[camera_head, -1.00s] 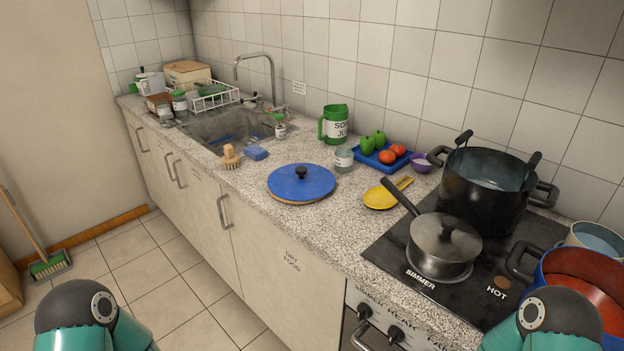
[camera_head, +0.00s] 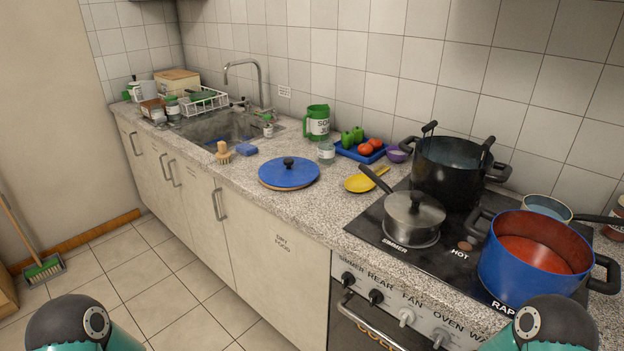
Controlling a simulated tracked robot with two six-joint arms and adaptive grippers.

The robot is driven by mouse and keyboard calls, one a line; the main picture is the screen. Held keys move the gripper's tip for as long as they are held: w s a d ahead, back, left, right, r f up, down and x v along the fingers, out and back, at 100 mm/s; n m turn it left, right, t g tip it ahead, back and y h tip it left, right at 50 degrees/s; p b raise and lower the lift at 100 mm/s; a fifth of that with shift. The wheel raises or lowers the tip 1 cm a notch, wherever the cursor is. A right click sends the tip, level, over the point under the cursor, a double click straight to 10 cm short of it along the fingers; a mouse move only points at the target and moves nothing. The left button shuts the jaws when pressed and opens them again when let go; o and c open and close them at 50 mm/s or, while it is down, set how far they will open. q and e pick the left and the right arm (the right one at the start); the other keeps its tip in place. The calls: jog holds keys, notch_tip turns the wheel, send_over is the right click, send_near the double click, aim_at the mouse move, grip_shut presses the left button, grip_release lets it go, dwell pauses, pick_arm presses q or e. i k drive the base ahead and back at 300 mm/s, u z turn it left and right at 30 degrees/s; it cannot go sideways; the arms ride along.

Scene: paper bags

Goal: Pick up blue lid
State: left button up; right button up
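The blue lid (camera_head: 289,172) is a round disc with a black knob on top. It lies on a round wooden board (camera_head: 268,186) near the front edge of the counter, between the sink and the stove. Only my two arm joints show at the bottom left and bottom right of the view. Both my grippers are out of view, and nothing touches the lid.
Right of the lid are a yellow spoon rest (camera_head: 360,183), a steel saucepan (camera_head: 413,216), a black pot (camera_head: 446,172) and a blue pot with red inside (camera_head: 535,255). A glass jar (camera_head: 326,152) stands behind it. A blue sponge (camera_head: 246,150) and brush (camera_head: 222,153) lie left.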

aim_at(287, 170)
jog(key=k, duration=0.45)
jog(key=u, duration=0.3)
jog(key=i, duration=1)
jog(key=z, duration=1.65)
jog(key=i, duration=0.2)
jog(key=z, duration=1.8)
jog(key=k, duration=0.65)
jog(key=z, duration=0.05)
